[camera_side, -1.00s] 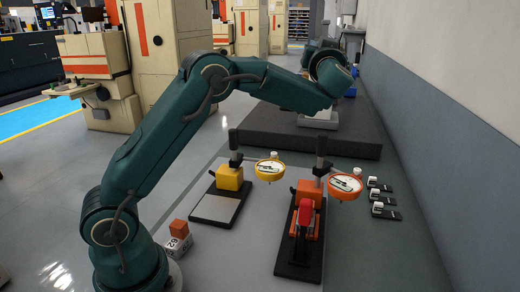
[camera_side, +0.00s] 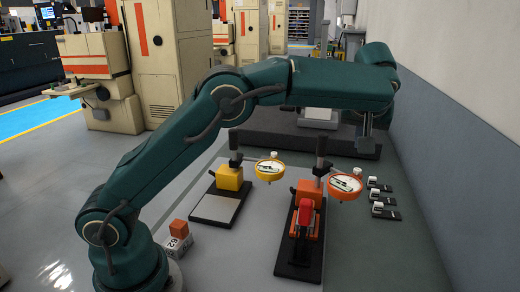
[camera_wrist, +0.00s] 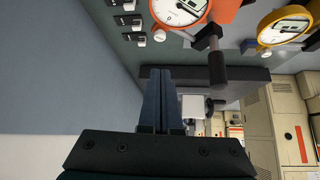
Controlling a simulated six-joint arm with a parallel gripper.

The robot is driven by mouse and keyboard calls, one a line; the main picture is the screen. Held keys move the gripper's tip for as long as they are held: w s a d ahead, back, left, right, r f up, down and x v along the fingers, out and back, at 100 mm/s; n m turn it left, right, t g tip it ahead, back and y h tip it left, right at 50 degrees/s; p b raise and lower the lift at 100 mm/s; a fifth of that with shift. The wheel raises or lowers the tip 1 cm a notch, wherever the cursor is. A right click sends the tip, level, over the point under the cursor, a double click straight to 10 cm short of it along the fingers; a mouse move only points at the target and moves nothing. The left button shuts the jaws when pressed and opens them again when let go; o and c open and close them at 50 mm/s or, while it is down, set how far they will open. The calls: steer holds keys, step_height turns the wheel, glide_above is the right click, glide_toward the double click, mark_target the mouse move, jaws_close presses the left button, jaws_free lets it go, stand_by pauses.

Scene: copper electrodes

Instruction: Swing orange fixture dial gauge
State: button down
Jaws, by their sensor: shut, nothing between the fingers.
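The orange-rimmed dial gauge (camera_side: 345,183) sits on an arm from the dark post (camera_side: 322,150) of the orange fixture (camera_side: 306,192). It points out to the right of the post, with a red clamp (camera_side: 306,216) on the base in front. In the wrist view the orange dial (camera_wrist: 180,8) is at the top edge, partly cut off, beside its post (camera_wrist: 217,65). My gripper (camera_side: 365,146) points down, above and behind the orange dial, apart from it. In the wrist view its fingers (camera_wrist: 157,72) are together and hold nothing.
A yellow fixture with a yellow dial (camera_side: 269,170) stands to the left. Several small dark blocks with white parts (camera_side: 381,198) lie right of the orange dial. A dark slab (camera_side: 275,135) lies behind, and the wall (camera_side: 450,150) is close on the right.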

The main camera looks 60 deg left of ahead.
mark_target(355, 169)
steer(key=shift+w+a+f, duration=0.1)
steer(key=shift+f, duration=0.95)
steer(key=shift+w+a+f, duration=0.15)
steer(key=shift+f, duration=0.85)
steer(key=shift+w+a+f, duration=0.1)
steer(key=shift+f, duration=0.95)
steer(key=shift+s+d+m+h, duration=0.1)
steer(key=shift+s+m+h, duration=0.25)
steer(key=shift+m, duration=0.15)
steer(key=s+m, duration=0.1)
steer(key=s+m+h, duration=0.1)
steer(key=m+t+h, duration=0.1)
steer(key=shift+s+d+m, duration=0.3)
steer(key=shift+s+m, duration=0.1)
steer(key=shift+s, duration=0.75)
steer(key=shift+s+a, duration=0.2)
steer(key=shift+s, duration=0.5)
